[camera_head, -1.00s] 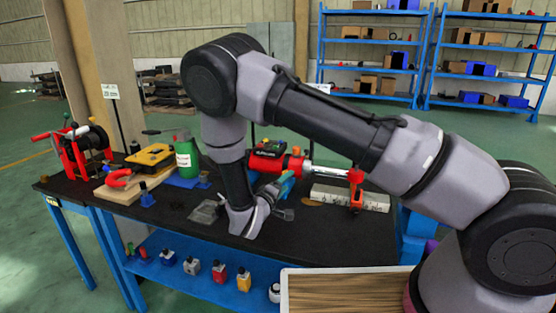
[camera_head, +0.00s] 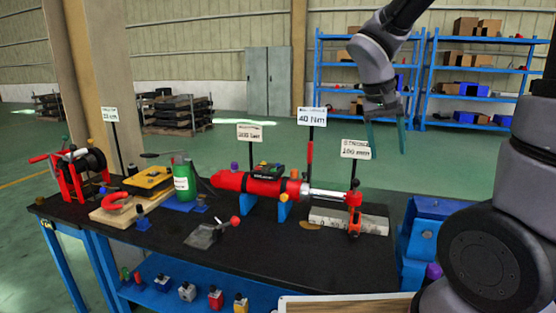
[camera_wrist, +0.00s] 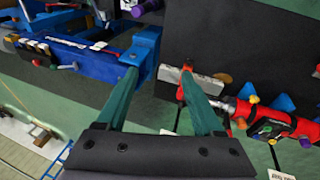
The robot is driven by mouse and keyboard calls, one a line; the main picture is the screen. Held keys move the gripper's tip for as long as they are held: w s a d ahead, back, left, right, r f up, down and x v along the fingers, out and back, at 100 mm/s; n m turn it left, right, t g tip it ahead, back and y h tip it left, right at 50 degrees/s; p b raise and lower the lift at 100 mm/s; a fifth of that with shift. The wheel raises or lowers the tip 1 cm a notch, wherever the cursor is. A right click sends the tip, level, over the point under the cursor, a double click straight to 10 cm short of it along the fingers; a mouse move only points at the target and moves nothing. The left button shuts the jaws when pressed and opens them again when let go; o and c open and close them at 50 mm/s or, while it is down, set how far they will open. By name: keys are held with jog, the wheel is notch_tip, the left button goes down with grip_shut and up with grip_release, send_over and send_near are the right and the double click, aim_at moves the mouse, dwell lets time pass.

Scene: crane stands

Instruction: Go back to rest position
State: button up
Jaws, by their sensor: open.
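My gripper (camera_head: 386,137) hangs in the air above and behind the right end of the black table (camera_head: 150,240) in the head view. Its two green fingers point down and stand apart, with nothing between them. In the wrist view my gripper (camera_wrist: 165,95) also shows its fingers spread. The red cylinder (camera_head: 230,182) lies on blue supports on the table, apart from the gripper. Its rod ends at a red clamp (camera_head: 353,205) beside a grey block (camera_head: 375,224). The wrist view looks down on the red cylinder (camera_wrist: 275,120) and the grey block (camera_wrist: 204,82).
Signs on posts, such as the "40 Nm" sign (camera_head: 312,117), rise behind the cylinder. A green bottle (camera_head: 184,182) and a red-framed reel (camera_head: 80,170) stand at left. A blue box (camera_head: 425,230) is at the right end. Blue shelves (camera_head: 470,75) stand far behind.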

jog(key=s+a+r+m+t+y, duration=0.1)
jog(key=s+r+t+y, duration=0.4)
jog(key=s+r, duration=0.4)
notch_tip(320, 180, up, 2)
jog(key=shift+r+t, duration=0.1)
jog(key=shift+t, duration=0.4)
